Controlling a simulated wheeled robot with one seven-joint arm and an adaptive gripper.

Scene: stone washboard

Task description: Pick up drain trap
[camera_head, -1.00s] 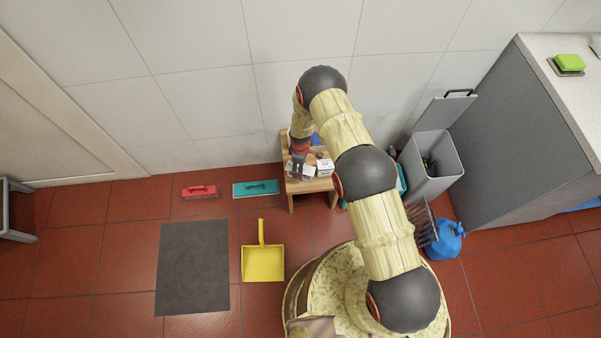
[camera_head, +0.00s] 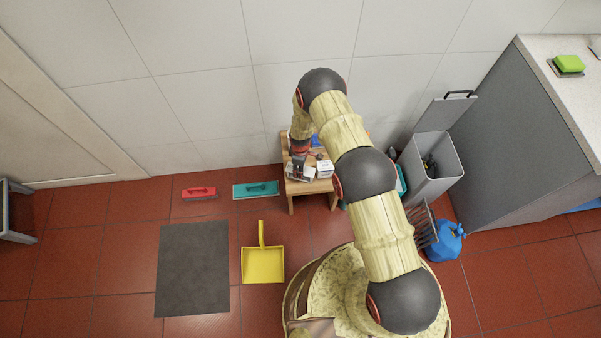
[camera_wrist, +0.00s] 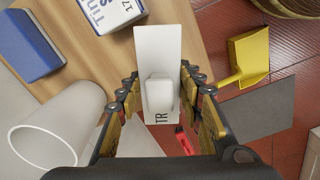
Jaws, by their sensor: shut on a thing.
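The drain trap appears to be the white box-like thing with the letters "TR" (camera_wrist: 158,45) between my fingers in the wrist view. It has a raised rounded block in its middle. My gripper (camera_wrist: 160,88) is shut on it, with one finger at each side. In the head view my gripper (camera_head: 298,166) is over the front left of a small wooden stool (camera_head: 310,187), and the white thing (camera_head: 296,175) shows below it. I cannot tell whether it still touches the stool top.
On the stool are a white labelled box (camera_head: 325,169), a white hollow cylinder (camera_wrist: 60,125) and a blue-and-white block (camera_wrist: 28,45). A grey bin (camera_head: 437,165) stands right of the stool. A yellow dustpan (camera_head: 262,264), grey mat (camera_head: 193,268) and brushes (camera_head: 256,189) lie on the floor.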

